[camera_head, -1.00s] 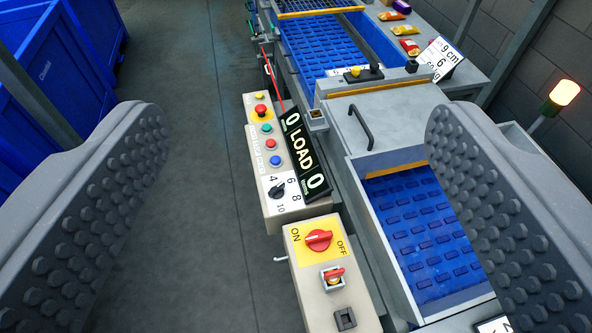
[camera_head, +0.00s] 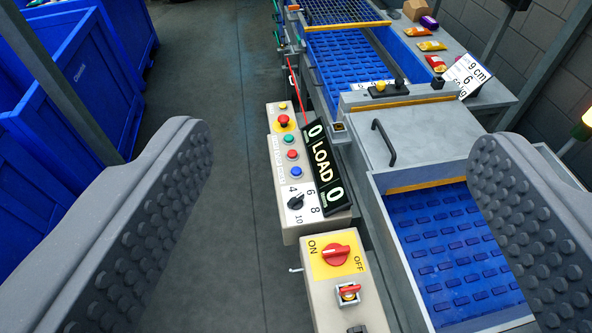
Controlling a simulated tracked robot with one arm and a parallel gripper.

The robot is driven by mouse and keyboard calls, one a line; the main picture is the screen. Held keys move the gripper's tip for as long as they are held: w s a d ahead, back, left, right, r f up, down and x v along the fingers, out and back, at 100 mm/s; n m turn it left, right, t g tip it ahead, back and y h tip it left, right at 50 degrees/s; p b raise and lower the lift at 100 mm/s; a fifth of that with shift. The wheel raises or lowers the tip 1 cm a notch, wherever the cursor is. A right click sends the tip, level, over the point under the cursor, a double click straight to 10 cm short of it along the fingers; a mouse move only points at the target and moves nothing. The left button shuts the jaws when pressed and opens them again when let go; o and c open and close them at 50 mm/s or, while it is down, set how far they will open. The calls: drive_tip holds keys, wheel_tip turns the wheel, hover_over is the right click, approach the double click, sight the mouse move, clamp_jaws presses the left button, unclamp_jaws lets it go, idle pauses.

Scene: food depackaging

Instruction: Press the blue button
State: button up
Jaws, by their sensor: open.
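The blue button (camera_head: 297,171) is small and round. It sits on a beige control box (camera_head: 306,227), below a red button (camera_head: 292,154) and a green button (camera_head: 288,139). A red mushroom button (camera_head: 284,121) is higher on the same box, and a black selector knob (camera_head: 296,203) is below the blue button. My gripper (camera_head: 335,195) is open and empty, with one grey studded finger at each side of the view. The control box shows between the fingers, farther away, and neither finger touches it.
A display reading LOAD (camera_head: 323,165) stands right beside the buttons. A nearer box carries a red ON/OFF switch (camera_head: 335,255). A machine with a blue conveyor (camera_head: 455,250) is at right. Blue bins (camera_head: 75,75) stand at left, with clear grey floor (camera_head: 215,80) between.

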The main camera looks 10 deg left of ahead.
clamp_jaws()
idle(1.6)
